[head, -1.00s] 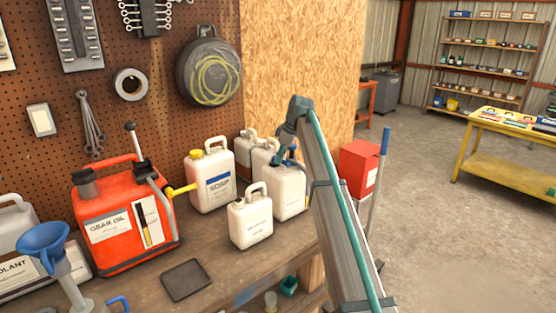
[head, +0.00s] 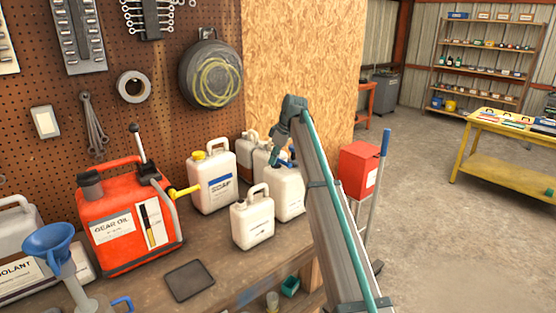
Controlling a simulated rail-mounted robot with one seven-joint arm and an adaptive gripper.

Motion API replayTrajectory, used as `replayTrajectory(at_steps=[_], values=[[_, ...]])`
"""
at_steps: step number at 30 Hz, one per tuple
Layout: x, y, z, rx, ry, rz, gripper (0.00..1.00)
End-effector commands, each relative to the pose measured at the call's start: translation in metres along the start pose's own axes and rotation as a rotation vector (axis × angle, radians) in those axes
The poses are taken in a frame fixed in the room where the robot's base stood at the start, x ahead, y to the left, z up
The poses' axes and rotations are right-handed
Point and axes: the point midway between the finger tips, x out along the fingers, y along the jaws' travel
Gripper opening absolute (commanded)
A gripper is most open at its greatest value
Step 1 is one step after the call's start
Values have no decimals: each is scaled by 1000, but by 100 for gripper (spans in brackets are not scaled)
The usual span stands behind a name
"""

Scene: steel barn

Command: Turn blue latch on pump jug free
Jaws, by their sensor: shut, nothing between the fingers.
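A white jug (head: 287,196) stands on the workbench, partly behind my arm. A small blue part (head: 288,163), which looks like the latch, shows at its top. It is too small to tell how far it is turned. My gripper (head: 275,161) points down just left of the blue part, over the jug tops. It is shut and empty. I cannot tell whether it touches the blue part.
A smaller white jug (head: 252,220) and a yellow-capped jug (head: 212,182) stand to the left. A red gear oil can (head: 125,222) with a pump handle is farther left. A dark flat pad (head: 190,280) lies in front. Pegboard closes off the back.

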Motion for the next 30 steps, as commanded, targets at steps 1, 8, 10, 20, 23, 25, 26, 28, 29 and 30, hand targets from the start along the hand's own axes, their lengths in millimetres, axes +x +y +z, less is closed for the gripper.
replayTrajectory(at_steps=[1, 8, 10, 20, 23, 25, 26, 28, 29, 30], values=[[-12, 10, -2, 1, 3, 7, 0], [-56, 23, -10, 0, 3, 4, 0], [-66, 25, -12, 0, 3, 3, 0], [-87, 29, -15, -1, 3, 1, 0], [-87, 29, -15, -1, 3, 1, 0], [-87, 29, -15, -1, 3, 1, 0], [-87, 29, -15, -1, 3, 1, 0], [-87, 29, -15, -1, 3, 1, 0], [-86, 29, -14, 0, 3, 1, 0], [-85, 30, -12, 4, 3, 1, 0]])
